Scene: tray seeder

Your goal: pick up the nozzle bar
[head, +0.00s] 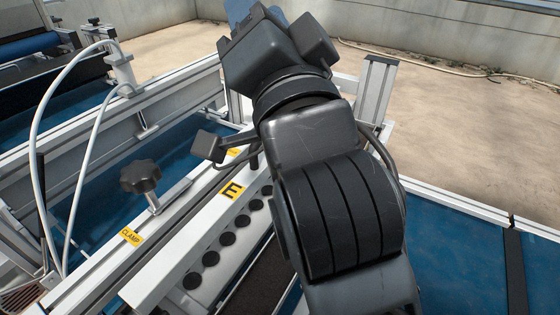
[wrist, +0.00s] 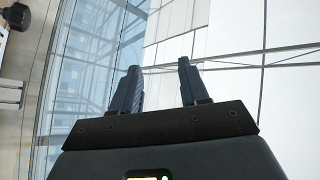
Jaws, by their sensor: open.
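A pale bar marked E (head: 205,222), with a row of black round pieces along its side, lies across the machine in the head view. It may be the nozzle bar, but I cannot be sure. My arm hides its far end and part of its right side. In the wrist view my gripper (wrist: 159,66) has its two fingers apart with nothing between them. Glass roof and wall panels show beyond the fingers, and the bar does not show there. In the head view my wrist is raised above the machine, and the fingertips cannot be made out.
A black clamp knob (head: 140,176) stands left of the bar, by a yellow CLAMP label (head: 131,236). White hoses (head: 75,70) loop from a fitting at the upper left. Metal rails flank blue belts (head: 455,250). Open concrete floor (head: 470,130) lies beyond, at the right.

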